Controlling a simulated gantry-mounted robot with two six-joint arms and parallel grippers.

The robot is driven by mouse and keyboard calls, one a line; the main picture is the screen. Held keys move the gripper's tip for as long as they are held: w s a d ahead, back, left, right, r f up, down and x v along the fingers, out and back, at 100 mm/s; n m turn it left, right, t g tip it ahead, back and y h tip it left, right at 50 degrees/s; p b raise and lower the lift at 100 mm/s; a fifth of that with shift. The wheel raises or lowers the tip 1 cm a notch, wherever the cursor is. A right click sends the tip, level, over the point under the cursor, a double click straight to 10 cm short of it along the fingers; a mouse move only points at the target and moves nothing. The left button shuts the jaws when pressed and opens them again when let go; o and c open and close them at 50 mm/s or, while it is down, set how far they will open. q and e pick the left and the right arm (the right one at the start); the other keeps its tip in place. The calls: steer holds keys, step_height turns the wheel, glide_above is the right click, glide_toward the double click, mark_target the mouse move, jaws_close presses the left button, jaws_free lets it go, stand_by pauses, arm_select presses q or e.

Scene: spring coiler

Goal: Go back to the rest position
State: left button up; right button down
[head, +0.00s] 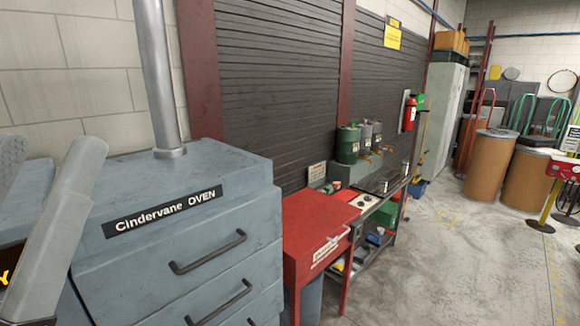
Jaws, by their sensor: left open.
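My left gripper (50,148) is at the left edge of the head view, close to the camera. Its two grey fingers point up and stand wide apart, with nothing visible between them. The left finger is partly cut off by the picture edge. The grey-blue Cindervane oven (210,255) stands behind and to the right of the fingers. The near finger overlaps the oven's left part in the picture; I cannot tell the gap between them. My right gripper is not in view.
A grey pipe (157,80) rises from the oven top. Right of the oven are a red table (312,232) and a bench with green and grey canisters (348,143). Brown drums (490,168) stand further back. The concrete floor (450,265) at right is clear.

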arm_select(q)
step_height(320, 180, up, 26)
steer(key=p, duration=2.3)
steer(key=shift+w+a+f, duration=0.15)
steer(key=shift+f, duration=0.05)
